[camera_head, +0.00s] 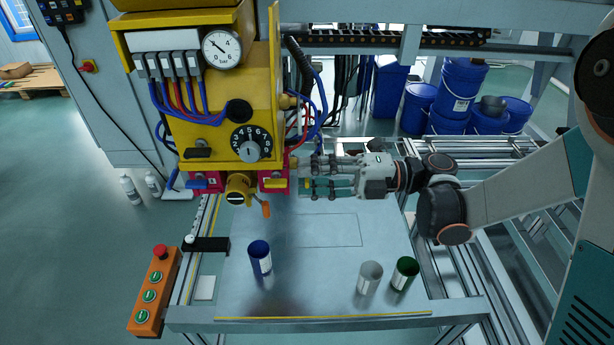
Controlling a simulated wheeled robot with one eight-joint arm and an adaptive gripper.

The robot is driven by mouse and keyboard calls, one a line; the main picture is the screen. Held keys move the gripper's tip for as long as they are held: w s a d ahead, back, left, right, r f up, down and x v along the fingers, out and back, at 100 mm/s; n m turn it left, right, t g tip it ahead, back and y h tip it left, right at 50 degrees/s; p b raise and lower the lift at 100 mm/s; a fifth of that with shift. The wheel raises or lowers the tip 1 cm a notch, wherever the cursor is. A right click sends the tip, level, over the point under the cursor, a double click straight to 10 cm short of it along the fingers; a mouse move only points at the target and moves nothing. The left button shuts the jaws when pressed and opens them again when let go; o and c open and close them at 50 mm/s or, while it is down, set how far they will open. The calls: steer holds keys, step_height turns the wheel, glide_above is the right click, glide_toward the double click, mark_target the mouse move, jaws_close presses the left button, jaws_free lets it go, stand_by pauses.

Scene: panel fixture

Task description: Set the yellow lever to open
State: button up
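The yellow lever (277,183) is a short yellow bar, roughly level, on a red block at the lower right corner of the yellow panel fixture (190,125). My gripper (303,175) reaches in from the right, with its fingers pointing left. Its upper and lower fingers stand apart with a gap between them. The tips are just right of the yellow lever; I cannot tell whether they touch it. Any open or shut marking by the lever is too small to read.
A blue lever (197,184), a black lever (197,153), a yellow valve with an orange handle (266,209) and a numbered dial (250,147) are close by. Blue (260,257), grey (369,276) and green (404,272) cups stand on the table below.

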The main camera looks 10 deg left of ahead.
steer(key=v, duration=1.1)
steer(key=shift+w+a, duration=0.1)
